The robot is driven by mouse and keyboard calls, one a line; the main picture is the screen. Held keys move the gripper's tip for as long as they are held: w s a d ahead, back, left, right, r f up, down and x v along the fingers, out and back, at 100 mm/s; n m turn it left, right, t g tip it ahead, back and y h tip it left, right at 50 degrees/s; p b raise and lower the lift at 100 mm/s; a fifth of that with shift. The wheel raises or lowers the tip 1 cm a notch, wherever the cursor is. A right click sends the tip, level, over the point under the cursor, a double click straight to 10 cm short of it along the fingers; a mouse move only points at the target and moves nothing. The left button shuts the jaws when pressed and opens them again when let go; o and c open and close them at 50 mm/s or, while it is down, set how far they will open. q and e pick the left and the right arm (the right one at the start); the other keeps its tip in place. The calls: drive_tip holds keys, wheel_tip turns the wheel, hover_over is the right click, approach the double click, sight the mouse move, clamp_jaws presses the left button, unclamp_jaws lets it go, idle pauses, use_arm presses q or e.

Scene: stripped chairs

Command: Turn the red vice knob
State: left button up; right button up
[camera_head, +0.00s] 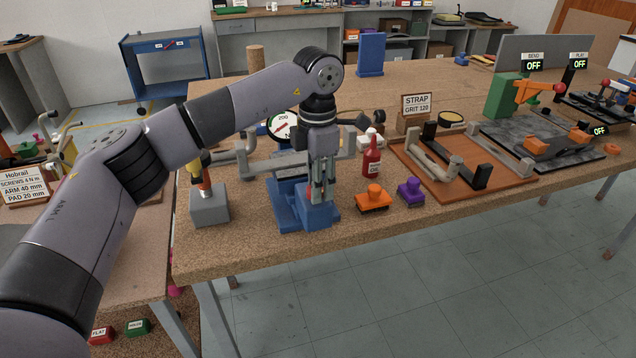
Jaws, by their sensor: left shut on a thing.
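The blue vice (288,213) stands near the front edge of the wooden workbench. My left gripper (318,196) comes down from above at the front of the vice, with its fingers pointing down. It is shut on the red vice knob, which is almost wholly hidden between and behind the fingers. How far the knob is turned cannot be seen. My right gripper is not in view.
A red bottle (371,160) stands close right of the gripper, with an orange-handled brush (374,197) and a purple one (411,191) nearby. A grey block (209,208) stands left. A round dial (283,126) is behind. The bench's front edge is close.

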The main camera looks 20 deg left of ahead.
use_arm(q)
drive_tip(key=n, duration=0.5)
drive_tip(key=shift+w+a+r+n, duration=0.25)
drive_tip(key=shift+r+n, duration=0.05)
drive_tip(key=n, duration=0.5)
drive_tip(key=shift+a, duration=0.1)
drive_tip(key=shift+n, duration=0.4)
drive_tip(key=o, duration=1.2)
drive_tip(key=shift+a+f+b, duration=0.1)
drive_tip(key=shift+f+b, duration=0.15)
drive_tip(key=shift+b, duration=0.05)
